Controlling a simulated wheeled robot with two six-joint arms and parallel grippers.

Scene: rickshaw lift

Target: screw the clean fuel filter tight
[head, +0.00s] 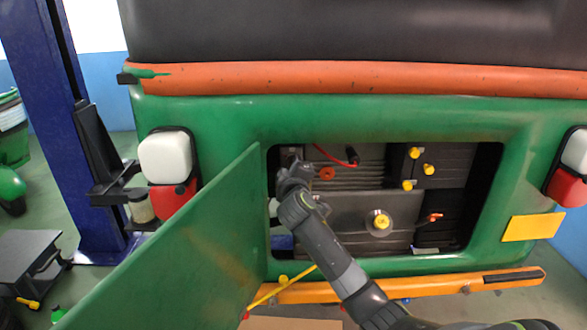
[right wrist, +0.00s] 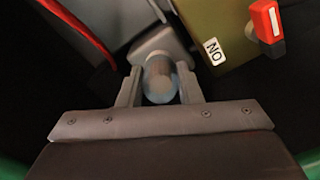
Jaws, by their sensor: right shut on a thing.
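The fuel filter (right wrist: 159,78), a pale rounded clear-looking piece, sits between the two fingers of my right gripper (right wrist: 158,88) in the right wrist view. The fingers are shut on its sides. Its far end meets a grey fitting (right wrist: 158,42); I cannot tell how tightly it is seated. In the head view my right gripper (head: 284,190) is inside the left part of the open engine bay, and the filter is mostly hidden there. My left gripper is not in view.
The green hatch door (head: 180,255) hangs open at the left of the bay. A red hose (head: 333,155) and an engine block (head: 345,215) with yellow caps (head: 381,222) are inside. A jar (head: 140,207) stands at the blue lift post (head: 50,110).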

